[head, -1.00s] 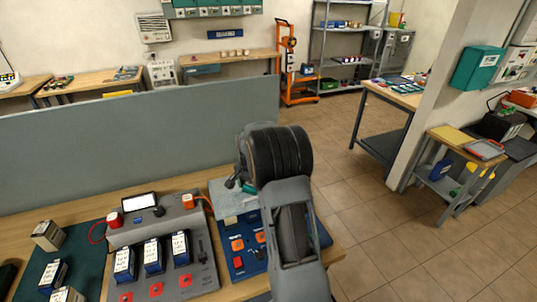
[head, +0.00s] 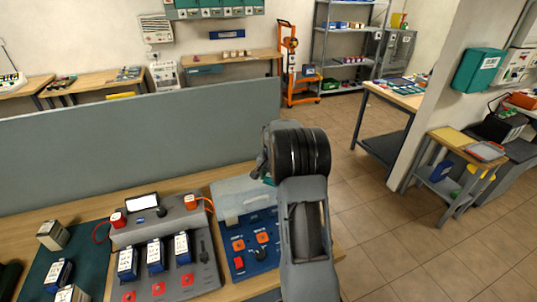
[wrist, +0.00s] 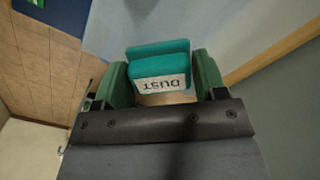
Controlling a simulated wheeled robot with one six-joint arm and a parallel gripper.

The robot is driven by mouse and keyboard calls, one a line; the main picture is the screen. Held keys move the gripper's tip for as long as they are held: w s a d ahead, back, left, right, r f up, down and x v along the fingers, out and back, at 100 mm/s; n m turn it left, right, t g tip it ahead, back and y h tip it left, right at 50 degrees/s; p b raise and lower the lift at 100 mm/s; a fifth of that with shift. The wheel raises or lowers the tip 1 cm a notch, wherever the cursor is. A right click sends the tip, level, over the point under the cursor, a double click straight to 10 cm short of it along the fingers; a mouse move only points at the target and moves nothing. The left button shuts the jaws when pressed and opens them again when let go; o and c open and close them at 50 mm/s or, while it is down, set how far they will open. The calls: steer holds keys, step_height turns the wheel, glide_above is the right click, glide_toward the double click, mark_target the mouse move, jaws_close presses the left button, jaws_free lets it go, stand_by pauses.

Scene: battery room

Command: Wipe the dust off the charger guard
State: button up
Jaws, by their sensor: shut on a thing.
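The charger guard (head: 238,193) is a pale grey-blue cover over the upper part of the blue charger panel (head: 232,277) on the bench. Its right end is partly hidden by my arm. In the wrist view the guard (wrist: 225,22) is a pale blue surface beyond the jaws. My gripper (wrist: 162,82) is shut on a teal duster (wrist: 160,66) with a white label. In the head view my gripper (head: 262,172) is at the guard's right end, largely hidden, with a bit of teal showing. I cannot tell whether the duster touches the guard. No distinct dust is discernible.
A grey partition (head: 130,140) stands behind the bench. A grey console (head: 175,270) with several blue modules and a red-orange connector (head: 192,202) is left of the panel. A dark green mat (head: 38,280) with battery blocks is further left. Open tiled floor (head: 370,220) lies to the right.

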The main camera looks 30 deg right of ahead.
steer(key=shift+a+r, duration=0.1)
steer(key=shift+r, duration=2.95)
